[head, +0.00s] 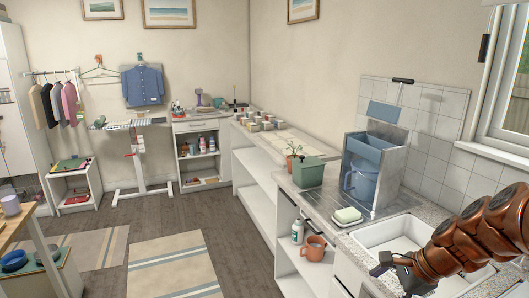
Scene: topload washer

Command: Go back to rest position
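My arm, copper-coloured, reaches in from the right edge in the head view. My gripper (383,264) is a small dark shape at the arm's left end, over the front edge of the counter by the white sink (388,234). Its fingers are too small and dark to tell whether they are open or shut. I see nothing clearly held in it. No topload washer shows in this view.
A grey stand with a blue jug (361,178), a green box (308,173) and a soap dish (347,215) stand on the counter. An orange mug (314,248) sits on the shelf below. The wooden floor (228,230) and striped rugs lie open to the left.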

